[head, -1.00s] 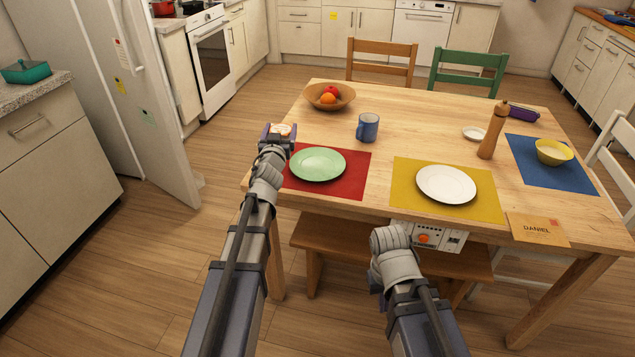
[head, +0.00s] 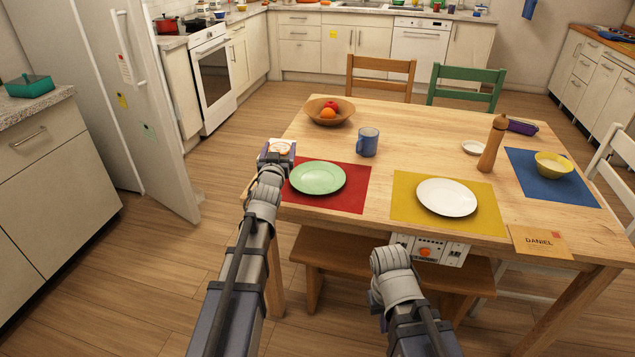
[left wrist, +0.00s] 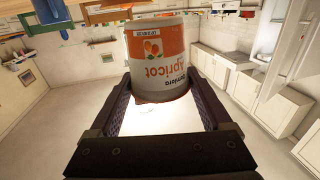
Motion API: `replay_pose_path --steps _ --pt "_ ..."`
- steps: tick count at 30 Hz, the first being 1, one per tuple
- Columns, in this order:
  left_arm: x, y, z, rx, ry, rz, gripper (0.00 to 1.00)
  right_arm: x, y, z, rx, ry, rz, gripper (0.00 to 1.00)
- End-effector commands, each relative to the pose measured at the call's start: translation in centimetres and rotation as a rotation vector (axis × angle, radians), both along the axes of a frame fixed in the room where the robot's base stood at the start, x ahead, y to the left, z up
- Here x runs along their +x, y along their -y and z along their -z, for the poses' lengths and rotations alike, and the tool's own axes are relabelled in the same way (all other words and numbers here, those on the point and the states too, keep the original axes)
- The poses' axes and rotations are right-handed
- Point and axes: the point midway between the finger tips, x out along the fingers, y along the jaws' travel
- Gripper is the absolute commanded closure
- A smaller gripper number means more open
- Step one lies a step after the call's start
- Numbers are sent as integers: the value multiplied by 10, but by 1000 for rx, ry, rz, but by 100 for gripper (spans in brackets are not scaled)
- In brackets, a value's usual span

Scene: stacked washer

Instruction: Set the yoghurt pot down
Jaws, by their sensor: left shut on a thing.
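The yoghurt pot (head: 282,148) shows small at the end of my left arm in the head view. In the left wrist view the pot (left wrist: 158,60) is grey-white with an orange band and the word Apricot, upside down in the picture. My left gripper (head: 277,154) is shut on it. They are at the left edge of the wooden table (head: 415,131), behind and left of the green plate (head: 317,178). I cannot tell whether the pot touches the tabletop. My right wrist is low before the table; its fingers are hidden.
The green plate lies on a red mat (head: 353,201). A blue mug (head: 367,143) and a fruit bowl (head: 329,115) stand further back. A white plate (head: 446,197) is on a yellow mat. A bench (head: 318,252) is under the near edge. Bare wood shows around the mug.

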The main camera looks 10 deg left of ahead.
Motion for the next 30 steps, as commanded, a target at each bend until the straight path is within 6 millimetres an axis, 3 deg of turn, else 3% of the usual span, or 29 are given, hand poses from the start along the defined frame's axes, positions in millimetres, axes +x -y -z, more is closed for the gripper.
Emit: replay_pose_path --steps 7,18,25,30 --pt "0 0 11 0 1 0 82 0 0 11 0 0 0 100" --pt "0 0 63 -1 0 0 82 0 0 62 0 0 0 100" --pt "0 0 64 0 0 0 82 0 0 64 0 0 0 100" --pt "0 0 79 -1 0 0 82 0 0 78 0 0 0 100"
